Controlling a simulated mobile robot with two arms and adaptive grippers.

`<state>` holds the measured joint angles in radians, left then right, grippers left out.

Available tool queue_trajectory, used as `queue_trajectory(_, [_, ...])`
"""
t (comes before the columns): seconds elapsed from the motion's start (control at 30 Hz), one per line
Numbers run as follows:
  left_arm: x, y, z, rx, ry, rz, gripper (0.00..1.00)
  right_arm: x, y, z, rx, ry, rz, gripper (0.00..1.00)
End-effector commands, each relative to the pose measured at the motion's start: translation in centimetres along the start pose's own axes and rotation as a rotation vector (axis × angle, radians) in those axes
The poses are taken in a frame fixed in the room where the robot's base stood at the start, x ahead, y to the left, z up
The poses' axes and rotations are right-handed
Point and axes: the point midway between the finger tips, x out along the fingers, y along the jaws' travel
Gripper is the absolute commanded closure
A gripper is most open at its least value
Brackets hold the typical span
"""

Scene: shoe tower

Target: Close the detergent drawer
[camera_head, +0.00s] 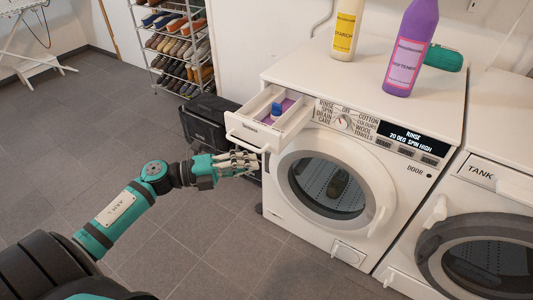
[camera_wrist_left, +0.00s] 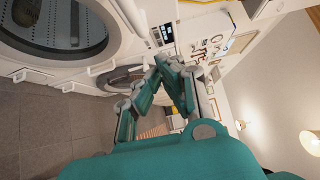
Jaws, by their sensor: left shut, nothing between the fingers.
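The detergent drawer (camera_head: 258,134) is pulled out at the upper left of the white washing machine (camera_head: 275,205), left of its dial and display. It holds purple and blue contents in its compartments. My left gripper (camera_head: 252,163) is shut and empty, just below and in front of the drawer front in the head view. A gap or contact between fingers and drawer cannot be told for certain. The drawer cannot be made out there. My right gripper is not in view.
The round door (camera_head: 338,188) sits below the drawer. A yellow-labelled starch bottle (camera_head: 345,30) and a purple softener bottle (camera_head: 411,48) stand on top, with a partly hidden teal object (camera_head: 444,59) behind. A shoe rack (camera_head: 180,45) stands behind.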

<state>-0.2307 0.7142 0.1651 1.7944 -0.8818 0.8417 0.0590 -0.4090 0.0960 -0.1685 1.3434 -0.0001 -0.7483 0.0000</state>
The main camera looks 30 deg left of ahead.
Motion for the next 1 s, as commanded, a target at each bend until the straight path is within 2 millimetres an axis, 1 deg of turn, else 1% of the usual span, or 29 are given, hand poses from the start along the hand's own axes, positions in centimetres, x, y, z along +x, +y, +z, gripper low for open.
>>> queue_trajectory(0.03, [1.2, -0.2, 0.0, 0.000, 0.001, -0.005, 1.00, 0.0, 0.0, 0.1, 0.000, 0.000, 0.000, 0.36])
queue_trajectory(0.1, [2.6, -0.2, 0.0, 0.001, 0.001, -0.005, 1.00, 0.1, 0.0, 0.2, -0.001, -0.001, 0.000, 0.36])
queue_trajectory(0.2, [3.5, -0.1, 1.4, 0.000, -0.002, -0.003, 1.00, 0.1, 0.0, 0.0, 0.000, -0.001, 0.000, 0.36])
queue_trajectory(0.33, [4.4, 0.0, 2.4, -0.001, -0.002, -0.002, 1.00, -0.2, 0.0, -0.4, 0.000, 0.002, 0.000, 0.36])
queue_trajectory(0.47, [4.9, 0.0, 2.8, -0.002, -0.001, -0.002, 1.00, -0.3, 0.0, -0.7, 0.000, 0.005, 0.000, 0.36])
queue_trajectory(0.67, [4.9, 0.1, 2.9, -0.003, -0.001, 0.000, 1.00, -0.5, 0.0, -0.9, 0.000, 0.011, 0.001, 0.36])
queue_trajectory(1.0, [5.2, 0.0, 3.2, -0.002, -0.002, -0.001, 1.00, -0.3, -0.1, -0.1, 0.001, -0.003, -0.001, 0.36])
